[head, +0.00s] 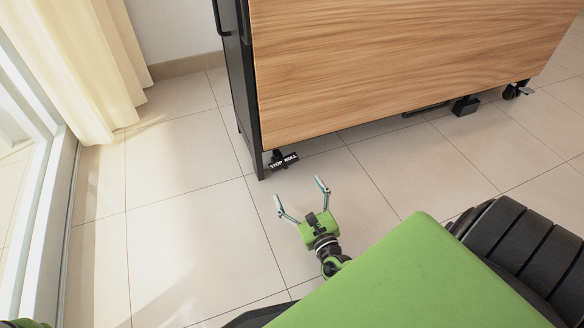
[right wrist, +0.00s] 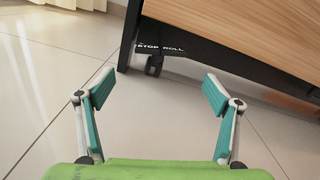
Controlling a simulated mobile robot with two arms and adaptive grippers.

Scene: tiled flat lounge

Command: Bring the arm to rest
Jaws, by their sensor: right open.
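My right gripper (head: 299,191) is green and black with thin grey and teal fingers. It is open and empty above the tiled floor, in front of the cabinet's near left leg. In the right wrist view its two fingers (right wrist: 158,90) are spread wide, with only bare floor tiles between them. It touches nothing that I can see. The fingers of my left gripper do not show in either view; only a small green and black piece shows at the bottom left edge of the head view.
A wood-fronted cabinet (head: 400,65) with a black frame stands on casters ahead. A pedal marked "STOP ROLL" (head: 284,161) sits by its left leg, also seen in the right wrist view (right wrist: 160,50). Cream curtains (head: 75,60) hang at the left. Floor tiles (head: 170,230) left of my gripper are clear.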

